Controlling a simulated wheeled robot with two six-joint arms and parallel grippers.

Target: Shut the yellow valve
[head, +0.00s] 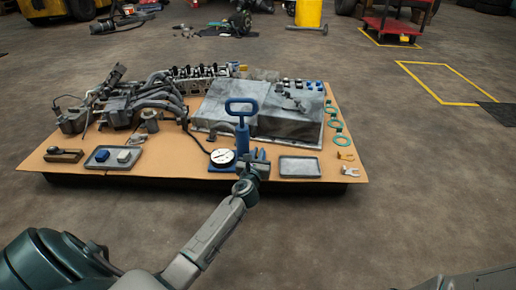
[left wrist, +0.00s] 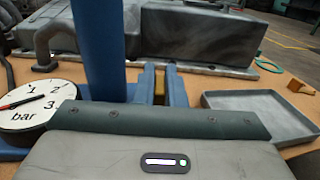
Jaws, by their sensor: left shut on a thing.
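A blue hand pump (head: 242,135) with a loop handle stands upright at the front of the cardboard-topped table. Its white pressure gauge (head: 222,157) is at its left; the gauge (left wrist: 30,103) also shows in the left wrist view, marked in bar with a red needle. My left gripper (head: 258,157) is at the pump's base, just right of the gauge. In the left wrist view, a small yellow valve (left wrist: 159,90) shows between its two blue fingers, which are shut on it. The valve is mostly hidden by the fingers, and its turn angle cannot be told. My right gripper is out of view.
A grey metal tray (head: 300,166) lies right of the pump. A tray with small blocks (head: 113,157) lies to the left. Engine parts (head: 150,95) and a grey metal housing (head: 250,105) fill the back. Green rings (head: 334,126) lie at the right edge.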

